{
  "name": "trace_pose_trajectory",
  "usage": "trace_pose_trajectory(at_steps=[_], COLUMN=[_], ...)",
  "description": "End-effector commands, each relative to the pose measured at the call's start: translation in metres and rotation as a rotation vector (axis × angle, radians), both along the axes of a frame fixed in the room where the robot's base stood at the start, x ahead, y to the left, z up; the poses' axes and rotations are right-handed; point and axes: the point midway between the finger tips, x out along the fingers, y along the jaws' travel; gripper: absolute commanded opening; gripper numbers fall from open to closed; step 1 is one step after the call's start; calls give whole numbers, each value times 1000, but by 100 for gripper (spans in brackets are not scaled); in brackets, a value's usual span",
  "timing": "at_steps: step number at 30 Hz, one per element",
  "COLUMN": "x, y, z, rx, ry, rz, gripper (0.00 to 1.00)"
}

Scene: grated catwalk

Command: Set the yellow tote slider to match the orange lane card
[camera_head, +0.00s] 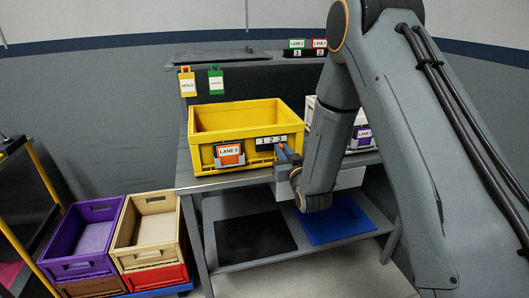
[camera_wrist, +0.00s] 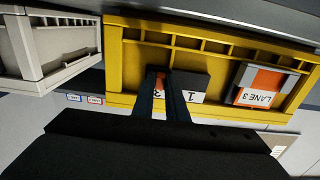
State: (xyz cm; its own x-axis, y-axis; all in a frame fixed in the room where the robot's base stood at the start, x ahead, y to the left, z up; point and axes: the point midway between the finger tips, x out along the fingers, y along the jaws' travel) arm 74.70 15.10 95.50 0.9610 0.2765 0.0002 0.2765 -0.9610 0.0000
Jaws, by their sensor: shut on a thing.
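The yellow tote (camera_head: 240,115) stands on the grey bench. Its front has an orange card reading "LANE 3" (camera_head: 230,153) at left and a slider scale marked 1 2 3 (camera_head: 270,140) at right. My gripper (camera_head: 283,152) is at the scale's right end, below the 3. In the wrist view, which is upside down, my gripper (camera_wrist: 161,97) is shut on the orange slider knob (camera_wrist: 161,80). The 3 shows between the fingers and the 1 beside them; the 2 is hidden. The orange card (camera_wrist: 267,85) also shows there.
A white tote (camera_head: 310,112) with a purple card (camera_head: 362,136) stands right of the yellow one, partly behind my arm. Yellow and green tags (camera_head: 216,80) hang at the back. Purple (camera_head: 88,235) and cream (camera_head: 148,230) totes are stacked at left. A blue mat (camera_head: 335,218) lies below.

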Motion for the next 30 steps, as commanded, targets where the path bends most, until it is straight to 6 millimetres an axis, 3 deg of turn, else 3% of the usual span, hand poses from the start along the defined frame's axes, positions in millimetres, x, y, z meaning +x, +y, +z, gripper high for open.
trace_pose_trajectory(at_steps=[1, 3, 5, 14, 30], x=[-1, -1, -1, -1, -37], y=[0, 0, 0, 0, -11], z=[-2, -2, -2, -1, 0], rx=[-1, -1, -1, -1, 0], ry=[4, 4, 3, 2, 1], rz=[0, 0, 0, 0, 0], gripper=[5, 21, 28, 28, 28])
